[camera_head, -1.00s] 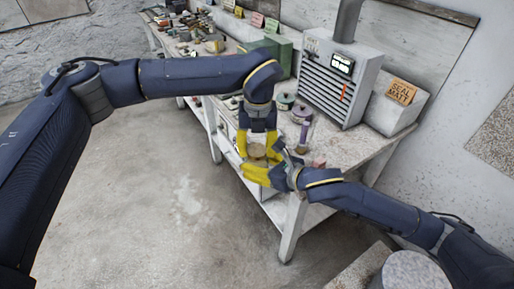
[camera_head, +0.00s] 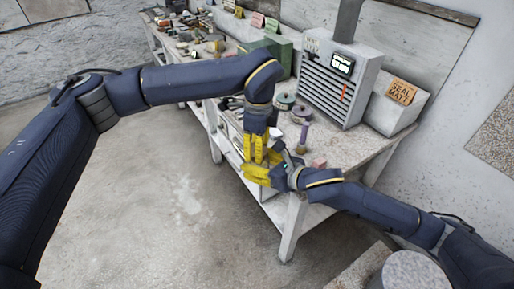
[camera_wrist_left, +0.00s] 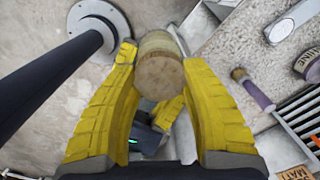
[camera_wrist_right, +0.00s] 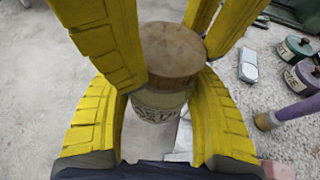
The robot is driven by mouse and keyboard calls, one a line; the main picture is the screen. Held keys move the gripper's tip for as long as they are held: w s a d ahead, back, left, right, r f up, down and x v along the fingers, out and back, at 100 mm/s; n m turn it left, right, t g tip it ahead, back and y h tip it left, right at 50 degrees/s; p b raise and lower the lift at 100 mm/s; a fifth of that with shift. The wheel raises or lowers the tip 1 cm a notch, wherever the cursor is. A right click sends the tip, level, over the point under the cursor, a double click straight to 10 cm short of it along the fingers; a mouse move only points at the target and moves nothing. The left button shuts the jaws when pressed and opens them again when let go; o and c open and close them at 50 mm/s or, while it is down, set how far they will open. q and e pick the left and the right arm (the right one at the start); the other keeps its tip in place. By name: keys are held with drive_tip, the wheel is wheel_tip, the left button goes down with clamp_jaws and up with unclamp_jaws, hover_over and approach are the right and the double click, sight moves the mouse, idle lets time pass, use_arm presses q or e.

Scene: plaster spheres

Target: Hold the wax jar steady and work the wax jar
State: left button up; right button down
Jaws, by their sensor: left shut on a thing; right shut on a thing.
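The wax jar is gripped by both hands above the bench's front edge. In the right wrist view its round brown lid (camera_wrist_right: 172,50) is on top and its pale labelled body (camera_wrist_right: 158,112) is below. My right gripper (camera_head: 257,174) is shut around the body from the side. My left gripper (camera_head: 258,158) comes down from above, with its yellow fingers shut on either side of the lid. In the left wrist view the jar (camera_wrist_left: 160,75) sits between those fingertips. In the head view the fingers hide nearly all of the jar.
The speckled bench (camera_head: 345,148) holds a purple-handled tool (camera_head: 302,138), lidded tins (camera_head: 285,102) and a pink block (camera_head: 318,162) close behind the grippers. A grey louvred box (camera_head: 340,80) and a SEAL MATT sign (camera_head: 400,92) stand farther back. Floor in front is clear.

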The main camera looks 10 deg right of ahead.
use_arm(q)
drive_tip(key=shift+s+d, duration=0.15)
drive_tip(key=shift+d, duration=0.05)
drive_tip(key=o, duration=1.3)
drive_tip(key=shift+a, duration=0.1)
drive_tip(key=shift+c, duration=0.2)
